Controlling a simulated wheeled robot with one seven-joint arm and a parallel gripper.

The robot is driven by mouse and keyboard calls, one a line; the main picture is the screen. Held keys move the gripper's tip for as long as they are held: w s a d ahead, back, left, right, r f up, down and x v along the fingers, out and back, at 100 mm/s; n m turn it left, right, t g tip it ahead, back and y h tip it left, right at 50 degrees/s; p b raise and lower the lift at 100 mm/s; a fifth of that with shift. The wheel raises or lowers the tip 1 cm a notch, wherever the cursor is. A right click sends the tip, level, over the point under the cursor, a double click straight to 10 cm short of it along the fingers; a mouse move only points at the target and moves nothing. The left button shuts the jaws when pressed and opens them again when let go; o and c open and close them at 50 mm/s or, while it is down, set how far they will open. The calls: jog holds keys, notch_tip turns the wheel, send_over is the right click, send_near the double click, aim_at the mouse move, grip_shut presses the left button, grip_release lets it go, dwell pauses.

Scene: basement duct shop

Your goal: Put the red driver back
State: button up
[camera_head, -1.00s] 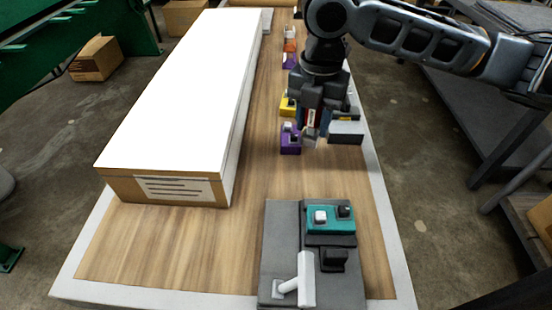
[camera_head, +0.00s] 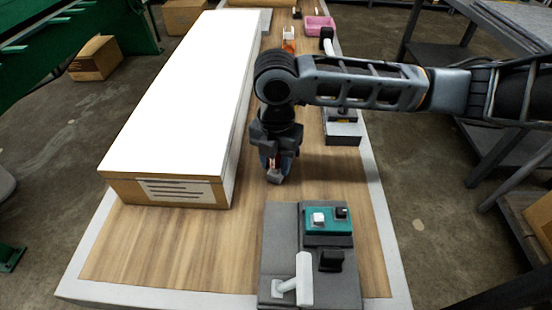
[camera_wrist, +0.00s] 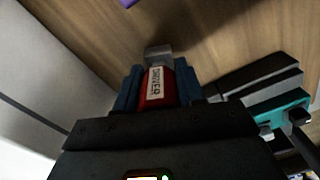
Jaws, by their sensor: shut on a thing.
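My gripper (camera_head: 276,172) is shut on the red driver (camera_wrist: 158,88), whose white label reads "DRIVER". A grey end of it sticks out past the fingers in the wrist view, and only a sliver of red shows in the head view. They are above the bare middle of the wooden bench, beyond the grey holder (camera_head: 280,238) and apart from it. The holder carries a teal piece (camera_head: 328,222) with a white and a black knob. The teal piece also shows at the right of the wrist view (camera_wrist: 278,112).
A long white-topped box (camera_head: 175,95) fills the bench's left side. A white T-shaped handle (camera_head: 304,280) and a black piece (camera_head: 331,261) stand up from the holder. A grey block (camera_head: 343,134) lies at the right edge; a pink bin (camera_head: 320,26) stands at the far end.

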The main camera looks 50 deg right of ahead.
jog(key=shift+f, duration=0.1)
jog(key=o, duration=0.6)
jog(key=shift+f, duration=0.1)
jog(key=o, duration=0.4)
jog(key=shift+o, duration=0.2)
notch_tip(320, 180, up, 12)
jog(key=shift+r, duration=0.25)
